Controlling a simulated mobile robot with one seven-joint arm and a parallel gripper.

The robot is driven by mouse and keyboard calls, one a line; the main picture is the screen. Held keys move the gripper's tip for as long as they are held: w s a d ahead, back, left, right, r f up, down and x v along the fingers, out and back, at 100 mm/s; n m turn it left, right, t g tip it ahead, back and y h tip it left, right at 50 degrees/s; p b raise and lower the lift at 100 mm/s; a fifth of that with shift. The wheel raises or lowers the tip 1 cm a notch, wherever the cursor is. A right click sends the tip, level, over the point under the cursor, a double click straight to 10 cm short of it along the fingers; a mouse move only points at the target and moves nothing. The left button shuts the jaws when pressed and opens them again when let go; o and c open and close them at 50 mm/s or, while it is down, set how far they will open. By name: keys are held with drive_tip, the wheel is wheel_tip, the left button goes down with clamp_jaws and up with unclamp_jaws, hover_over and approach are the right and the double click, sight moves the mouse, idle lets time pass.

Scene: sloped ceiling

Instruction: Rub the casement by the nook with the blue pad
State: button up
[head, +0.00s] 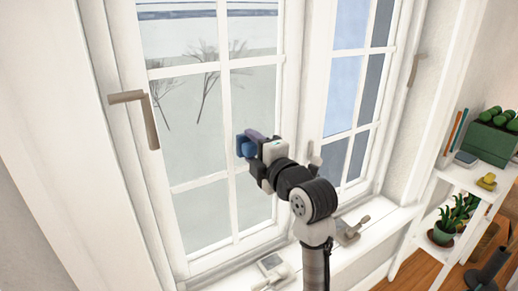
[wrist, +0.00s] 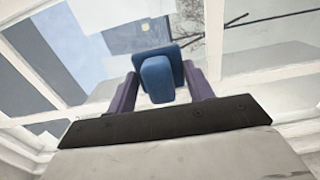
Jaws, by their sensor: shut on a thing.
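The casement (head: 232,120) is a white-framed window with several panes, filling the middle of the head view. Snowy ground and bare trees show through it. The blue pad (head: 245,146) is in front of its right-hand panes; it also shows in the wrist view (wrist: 160,75), a flat block with a handle between purple fingers. My gripper (head: 254,141) is shut on the pad's handle (wrist: 157,82). The pad's face is toward the glass. I cannot tell whether it touches the pane. My arm hides the lower right of the frame.
A second casement (head: 348,90) stands to the right. Brown handles (head: 150,118) sit on the frames. The white sill (head: 345,250) carries metal fittings (head: 352,230). At the right, a white shelf (head: 465,178) holds books, a green crate (head: 490,140) and a potted plant (head: 444,233).

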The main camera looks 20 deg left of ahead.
drive_tip(key=shift+a, duration=0.15)
drive_tip(key=b+v, duration=0.1)
drive_tip(key=v, duration=0.5)
idle(0.5)
drive_tip(key=shift+b+v, duration=0.65)
drive_tip(key=shift+v, duration=0.9)
